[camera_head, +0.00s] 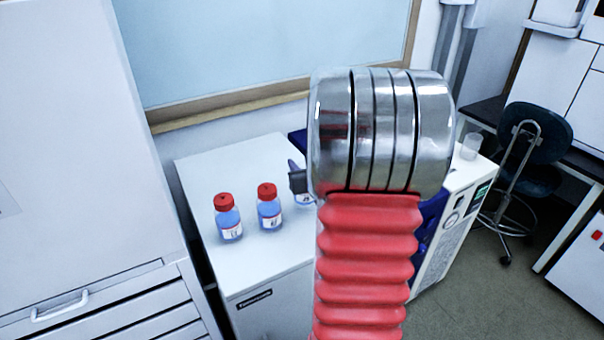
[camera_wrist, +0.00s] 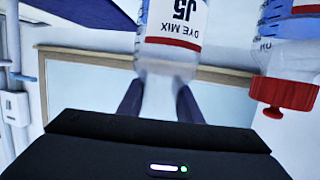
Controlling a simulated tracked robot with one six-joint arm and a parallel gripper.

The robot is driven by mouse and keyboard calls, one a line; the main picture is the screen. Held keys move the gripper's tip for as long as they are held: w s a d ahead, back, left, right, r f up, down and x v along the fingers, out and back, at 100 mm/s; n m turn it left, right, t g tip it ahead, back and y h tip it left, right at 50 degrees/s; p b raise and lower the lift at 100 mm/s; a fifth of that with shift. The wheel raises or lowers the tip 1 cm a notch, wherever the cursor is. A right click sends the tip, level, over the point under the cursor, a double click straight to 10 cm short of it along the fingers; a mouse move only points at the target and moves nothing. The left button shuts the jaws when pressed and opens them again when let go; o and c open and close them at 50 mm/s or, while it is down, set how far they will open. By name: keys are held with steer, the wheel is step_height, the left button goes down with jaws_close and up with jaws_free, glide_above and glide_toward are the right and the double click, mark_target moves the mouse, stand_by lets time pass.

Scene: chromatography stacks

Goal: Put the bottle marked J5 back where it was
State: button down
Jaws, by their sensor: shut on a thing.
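The bottle marked J5 (camera_wrist: 176,22) shows upside down in the wrist view, with a white label reading J5 DYE MIX and a red band. My gripper (camera_wrist: 160,98) has its two dark fingers shut on the clear part beyond the label. Its cap is not visible there. In the head view my arm hides most of my gripper; a dark finger part (camera_head: 297,181) shows at the arm's left edge, with a sliver of a blue bottle (camera_head: 304,200) below it. I cannot tell whether the bottle touches the surface.
A red-capped bottle (camera_wrist: 290,60) is close beside J5 in the wrist view. The front of the top is clear.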

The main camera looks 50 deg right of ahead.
steer(key=shift+f, duration=1.75)
steer(key=c, duration=1.3)
jaws_free()
steer(key=shift+o, duration=0.2)
